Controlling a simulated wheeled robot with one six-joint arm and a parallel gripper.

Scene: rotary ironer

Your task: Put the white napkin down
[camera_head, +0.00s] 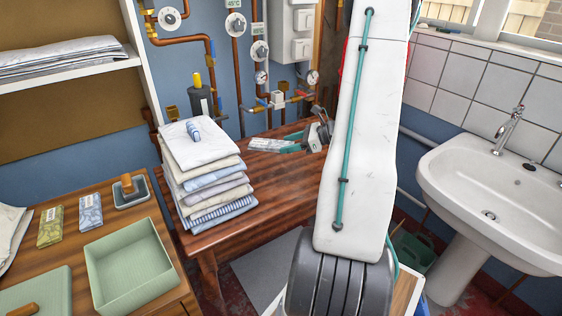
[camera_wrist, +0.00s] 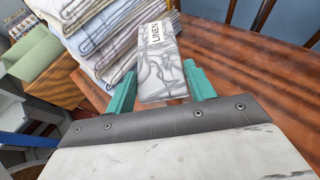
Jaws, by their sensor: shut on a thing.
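The white napkin (camera_head: 266,145) is a flat, folded piece with grey marbling. In the wrist view the napkin (camera_wrist: 163,72) carries a pale band reading "LINEN". My gripper (camera_head: 290,143) has teal fingers, and in the wrist view my gripper (camera_wrist: 161,88) is shut on the napkin, one finger at each side. The napkin is at the brown wooden table (camera_head: 268,192), just right of the stack of folded linen (camera_head: 212,178). I cannot tell whether it touches the tabletop. My arm hides part of the table's right side.
A small blue-and-white roll (camera_head: 193,132) lies on the stack. Bare tabletop shows in front of the napkin. A left counter holds a green tray (camera_head: 128,262) and two packets, green (camera_head: 51,226) and blue (camera_head: 90,211). Pipes stand behind; a sink (camera_head: 500,190) is right.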

